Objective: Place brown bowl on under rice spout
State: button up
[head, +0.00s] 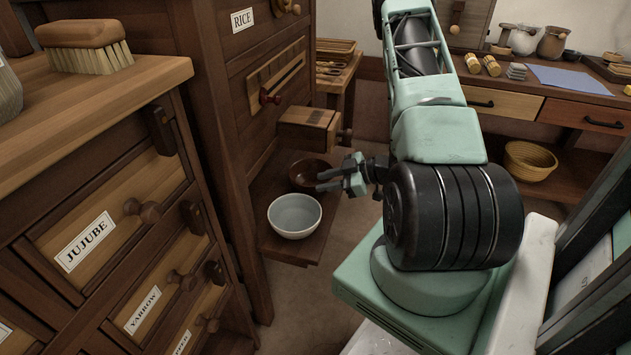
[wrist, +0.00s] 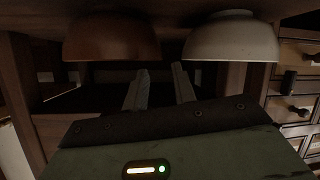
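The dark brown bowl (head: 303,171) stands on a low wooden shelf (head: 275,195) of the cabinet, below the wooden box-like spout (head: 306,129) under the RICE label. I cannot tell whether it is centred there. A pale grey-white bowl (head: 295,220) stands nearer on the same shelf. My gripper (head: 320,181) reaches in from the right, at the brown bowl's right side and above and behind the white one. The wrist view is upside down: the brown bowl (wrist: 112,38) is left, the white bowl (wrist: 232,40) right. My gripper's fingers (wrist: 161,84) are apart and empty, near the gap between them.
A drawer cabinet with a JUJUBE label (head: 85,242) and a brush (head: 85,45) on top stands close on the left. A work table (head: 560,105) with jars and a basket (head: 530,160) is at the back right.

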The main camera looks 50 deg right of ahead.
jog(key=p+v, duration=0.1)
jog(key=v, duration=0.7)
jog(key=shift+p, duration=0.3)
